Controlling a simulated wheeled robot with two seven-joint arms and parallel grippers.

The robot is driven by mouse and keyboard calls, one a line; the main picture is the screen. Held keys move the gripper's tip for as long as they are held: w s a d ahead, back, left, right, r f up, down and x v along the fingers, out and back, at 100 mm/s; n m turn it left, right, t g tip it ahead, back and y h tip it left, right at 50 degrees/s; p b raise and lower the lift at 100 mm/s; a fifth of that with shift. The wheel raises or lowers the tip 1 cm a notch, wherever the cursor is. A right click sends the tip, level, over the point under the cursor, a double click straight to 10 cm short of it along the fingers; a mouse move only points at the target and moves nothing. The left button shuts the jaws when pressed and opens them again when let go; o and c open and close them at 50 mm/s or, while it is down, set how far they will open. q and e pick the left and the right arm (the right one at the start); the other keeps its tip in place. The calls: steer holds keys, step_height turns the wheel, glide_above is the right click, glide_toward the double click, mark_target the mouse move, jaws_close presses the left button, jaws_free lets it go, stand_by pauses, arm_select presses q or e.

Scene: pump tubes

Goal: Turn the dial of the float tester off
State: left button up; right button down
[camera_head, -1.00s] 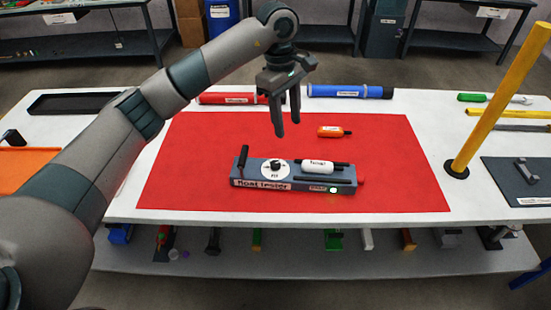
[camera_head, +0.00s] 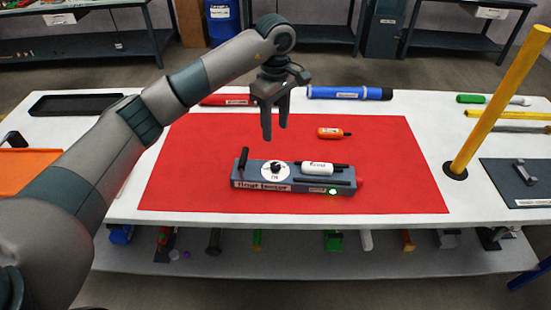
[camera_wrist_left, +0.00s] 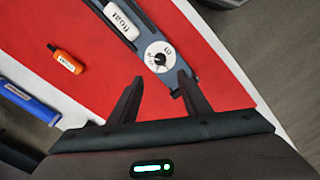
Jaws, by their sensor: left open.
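The float tester (camera_head: 262,186) is a grey-blue box on the red mat, with a green light lit near its right end. Its dial (camera_head: 275,168) is a black knob on a white disc near the left end. A white float (camera_head: 317,168) lies on top of it to the right. My left gripper (camera_head: 275,135) is open, fingers down, above and behind the dial with a gap between. In the left wrist view the dial (camera_wrist_left: 160,59) shows just beyond the open fingertips (camera_wrist_left: 160,80). My right gripper is not in view.
A small orange bottle (camera_head: 330,132) lies on the red mat (camera_head: 400,180) behind the tester. Red (camera_head: 225,100) and blue (camera_head: 350,93) tubes lie at the table's back. A yellow post (camera_head: 495,105) stands at the right. The mat in front of the tester is clear.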

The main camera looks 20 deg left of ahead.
mark_target(275, 165)
arm_select(q)
step_height(275, 165, down, 13)
steer(key=p, duration=0.4)
steer(key=shift+r, duration=0.2)
steer(key=shift+f, duration=0.65)
steer(key=c, duration=1)
steer(key=shift+c, duration=0.2)
